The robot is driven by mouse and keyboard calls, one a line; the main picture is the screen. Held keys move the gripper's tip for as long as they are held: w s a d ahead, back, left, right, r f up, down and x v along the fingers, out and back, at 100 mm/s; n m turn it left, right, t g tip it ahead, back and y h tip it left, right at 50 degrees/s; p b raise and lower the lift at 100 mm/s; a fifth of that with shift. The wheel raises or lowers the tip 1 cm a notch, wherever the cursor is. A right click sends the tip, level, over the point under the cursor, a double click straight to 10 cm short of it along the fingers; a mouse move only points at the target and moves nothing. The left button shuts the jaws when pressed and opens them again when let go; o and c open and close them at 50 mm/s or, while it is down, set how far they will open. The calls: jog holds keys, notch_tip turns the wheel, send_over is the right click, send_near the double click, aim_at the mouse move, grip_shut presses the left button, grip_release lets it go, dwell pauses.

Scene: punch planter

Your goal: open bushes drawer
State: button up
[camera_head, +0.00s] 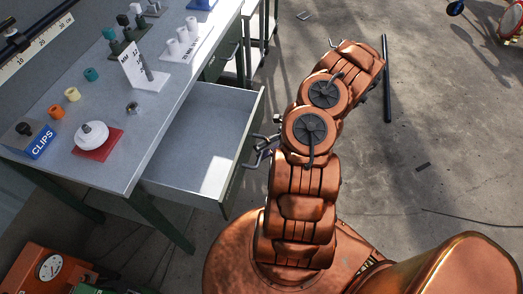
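A drawer (205,141) under the grey workbench is pulled out to the right. Its inside is pale and looks empty, with a bright patch of light near its front. Its dark green front panel (236,163) faces my arm. My gripper (258,152) is by the outer side of this front, at about its middle, partly hidden behind my copper-coloured arm. Dark finger parts show close to the panel. I cannot tell whether they touch or hold a handle, or how far apart they are. No drawer label reading bushes is legible.
The workbench top (115,160) holds a blue CLIPS box (37,143), a white round part on a red plate (95,138), small coloured cylinders and a white stand (184,45). A second, closed drawer (221,60) is farther back. A black rod (386,80) lies on open floor at right.

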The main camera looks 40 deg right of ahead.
jog(key=v, duration=1.1)
jog(key=shift+s+d, duration=0.1)
jog(key=shift+d, duration=0.05)
dwell(0.3)
jog(key=shift+r, duration=0.1)
dwell(0.4)
jog(key=w+a+r+n+g+h, duration=0.3)
jog(key=a+r+n+g, duration=0.1)
jog(key=a+r+n, duration=0.55)
jog(key=w+a+r+n+g+h, duration=0.2)
jog(key=a+r+n+g+h, duration=0.15)
jog(key=a+r+n, duration=0.55)
jog(key=s+a+r+n+t+h, duration=0.1)
jog(key=s+a+n+h, duration=0.3)
jog(key=s+n, duration=0.4)
jog(key=s+a+r+n+t+h, duration=0.1)
jog(key=s+a+r+n+h, duration=0.3)
jog(key=n, duration=0.9)
jog(key=s+a+h, duration=0.1)
jog(key=s+a, duration=0.2)
jog(key=s, duration=0.1)
jog(key=shift+r+n+p, duration=0.25)
jog(key=shift+n+p, duration=0.1)
